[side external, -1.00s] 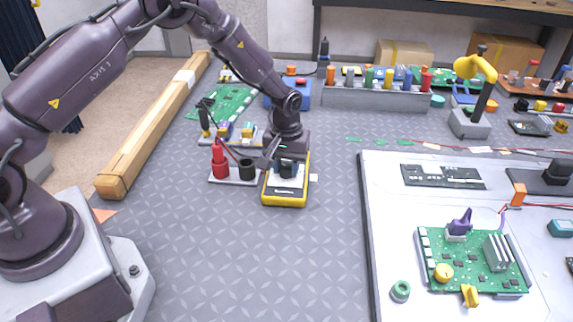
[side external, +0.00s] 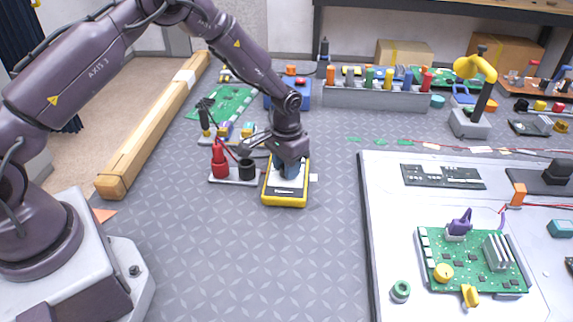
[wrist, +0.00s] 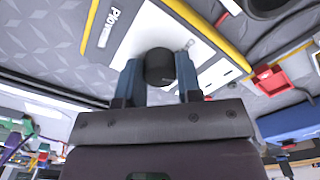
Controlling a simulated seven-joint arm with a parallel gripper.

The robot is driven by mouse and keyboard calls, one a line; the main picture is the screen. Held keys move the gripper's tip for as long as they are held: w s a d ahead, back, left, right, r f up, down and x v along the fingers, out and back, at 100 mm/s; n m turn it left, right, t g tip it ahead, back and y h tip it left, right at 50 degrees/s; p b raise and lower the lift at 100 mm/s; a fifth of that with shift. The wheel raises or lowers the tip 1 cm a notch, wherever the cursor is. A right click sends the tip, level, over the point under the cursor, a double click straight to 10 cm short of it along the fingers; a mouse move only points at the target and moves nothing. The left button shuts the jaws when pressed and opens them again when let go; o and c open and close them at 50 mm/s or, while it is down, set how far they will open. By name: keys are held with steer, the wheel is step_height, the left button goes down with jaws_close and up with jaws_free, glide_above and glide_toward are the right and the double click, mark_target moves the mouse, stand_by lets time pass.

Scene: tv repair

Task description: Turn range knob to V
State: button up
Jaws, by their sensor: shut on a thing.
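The yellow-edged multimeter (side external: 285,199) lies flat on the grey table in the side view, its face partly covered by my gripper. In the wrist view its pale face (wrist: 125,38) and yellow rim show. The dark round range knob (wrist: 160,66) stands between my two blue-grey fingers. My gripper (side external: 288,172) is over the meter, pointing down; it also shows in the wrist view (wrist: 157,85), shut on the knob. The knob's pointer and the V mark cannot be made out.
A small stand with red (side external: 220,162) and black (side external: 247,169) probes sits just left of the meter. A tool rack (side external: 375,97) is behind. A white mat with a green circuit board (side external: 470,262) is at right. The table in front of the meter is clear.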

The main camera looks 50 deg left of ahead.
stand_by(0.4)
steer(key=o, duration=0.9)
steer(key=shift+o, duration=0.2)
steer(key=shift+r, duration=0.1)
step_height(320, 180, up, 13)
steer(key=shift+s+f, duration=0.1)
steer(key=shift+f, duration=0.1)
steer(key=s+r+t, duration=0.2)
steer(key=s+r, duration=0.4)
steer(key=s, duration=0.3)
steer(key=s+r+t, duration=0.1)
steer(key=s+r, duration=0.5)
steer(key=s, duration=0.3)
steer(key=s+d+r+t, duration=0.1)
steer(key=s+r+t, duration=0.1)
steer(key=s+r, duration=0.4)
steer(key=s, duration=0.3)
steer(key=shift+s+r+t, duration=0.2)
steer(key=shift+r+t, duration=0.05)
steer(key=shift+t, duration=0.05)
